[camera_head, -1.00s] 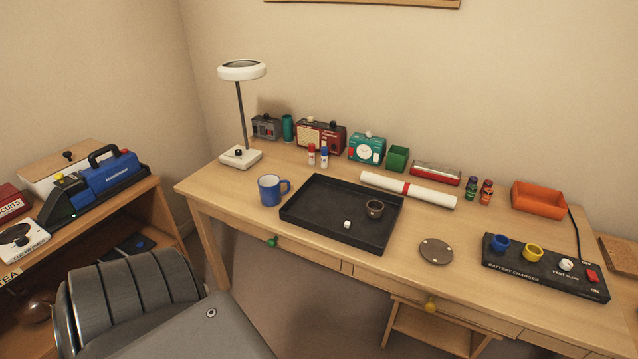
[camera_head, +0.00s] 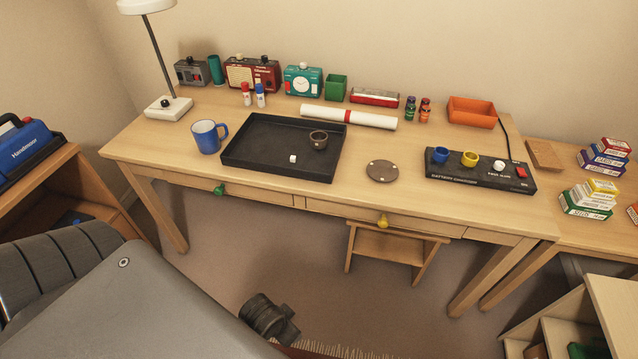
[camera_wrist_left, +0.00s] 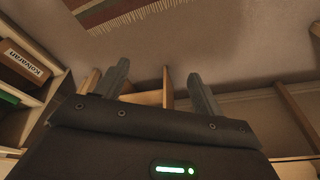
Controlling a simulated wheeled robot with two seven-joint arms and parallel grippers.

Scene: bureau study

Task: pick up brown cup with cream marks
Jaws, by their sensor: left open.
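The brown cup with cream marks (camera_head: 318,140) stands in the right part of the black tray (camera_head: 236,159) on the desk, in the head view. A small white die-like cube (camera_head: 292,158) lies near it in the tray. My left gripper (camera_wrist_left: 160,80) shows in the left wrist view, its two fingers apart with nothing between them. It is over floor and low shelving, away from the cup. The cup is not in the wrist view. My right gripper is in neither view.
A blue mug (camera_head: 206,137) stands left of the tray. A white and red roll (camera_head: 348,117) lies behind it. A brown disc (camera_head: 382,171) and a black charger box (camera_head: 480,172) are to the right. Desk around the disc is clear.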

